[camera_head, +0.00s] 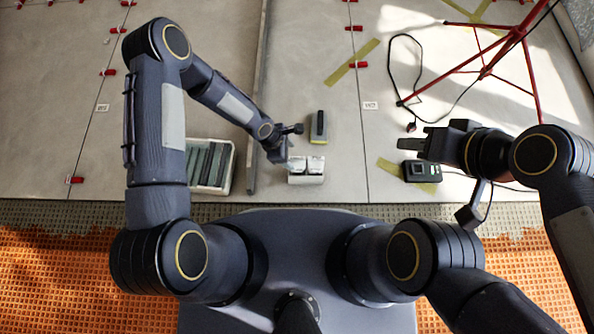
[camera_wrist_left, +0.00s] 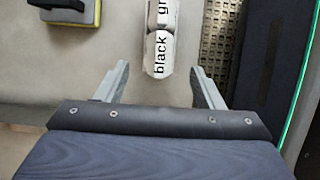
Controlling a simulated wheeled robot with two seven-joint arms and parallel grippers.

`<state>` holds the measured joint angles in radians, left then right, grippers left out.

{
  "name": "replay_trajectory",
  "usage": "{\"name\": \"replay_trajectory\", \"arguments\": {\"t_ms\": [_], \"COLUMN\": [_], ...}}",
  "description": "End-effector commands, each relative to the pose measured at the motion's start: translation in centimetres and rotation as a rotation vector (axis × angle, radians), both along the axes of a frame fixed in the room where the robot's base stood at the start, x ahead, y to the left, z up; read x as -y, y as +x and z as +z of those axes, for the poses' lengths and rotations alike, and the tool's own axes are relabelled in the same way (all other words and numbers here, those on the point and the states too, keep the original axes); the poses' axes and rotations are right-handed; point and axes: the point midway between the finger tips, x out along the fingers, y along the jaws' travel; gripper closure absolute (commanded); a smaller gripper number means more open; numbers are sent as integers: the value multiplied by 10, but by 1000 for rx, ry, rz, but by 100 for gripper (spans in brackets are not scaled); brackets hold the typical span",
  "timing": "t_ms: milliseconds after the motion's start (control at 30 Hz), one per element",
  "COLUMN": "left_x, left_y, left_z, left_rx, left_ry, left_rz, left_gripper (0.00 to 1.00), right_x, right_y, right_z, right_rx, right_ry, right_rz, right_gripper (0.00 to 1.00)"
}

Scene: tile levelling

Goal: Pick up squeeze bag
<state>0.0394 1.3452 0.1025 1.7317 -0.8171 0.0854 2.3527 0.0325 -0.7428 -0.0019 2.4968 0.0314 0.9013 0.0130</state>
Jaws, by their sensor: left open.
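Two white squeeze bags lie end to end in the left wrist view. The nearer one is lettered "black" (camera_wrist_left: 158,55); the farther one (camera_wrist_left: 161,14) is cut off by the frame, with only "gr" showing. In the head view they are a small white pair (camera_head: 314,167) on the floor. My left gripper (camera_head: 281,157) is beside the pair's left end. In the wrist view my left gripper (camera_wrist_left: 159,70) is open and empty, its fingers apart with the "black" bag in line with the gap. My right gripper (camera_head: 411,142) is off to the right; its finger gap is unclear.
A yellow-and-grey sponge float (camera_head: 318,128) lies just behind the bags. A white bin of dark strips (camera_head: 225,165) stands to the left, with a long bar (camera_head: 253,150) between. A dark device (camera_head: 420,171) lies at right. A red tripod (camera_head: 515,38) stands behind.

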Motion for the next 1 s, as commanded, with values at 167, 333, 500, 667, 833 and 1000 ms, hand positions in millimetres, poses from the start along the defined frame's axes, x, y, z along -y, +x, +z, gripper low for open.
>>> {"name": "replay_trajectory", "arguments": {"t_ms": [167, 333, 500, 667, 833, 1000], "left_x": [10, 15, 20, 26, 26, 26], "left_y": [-4, -3, 1, 1, 1, 1], "left_z": [-25, -44, -70, -81, -81, -81], "left_rx": [-14, -14, -14, -13, -13, -13], "left_ry": [-7, -6, -7, -5, -5, -5], "left_rz": [12, 13, 13, 13, 13, 13], "left_gripper": [39, 39, 39, 39, 39, 50], "right_x": [0, 0, 0, 0, 0, 0], "right_y": [0, 0, 0, 0, 0, 0], "right_z": [-10, -20, -37, -41, -40, -40], "right_rx": [1, 1, 1, 0, 1, 1], "right_ry": [0, 0, 0, 0, 0, 0], "right_rz": [0, 0, 0, 0, 0, 0], "right_gripper": [64, 64, 64, 64, 64, 64]}}
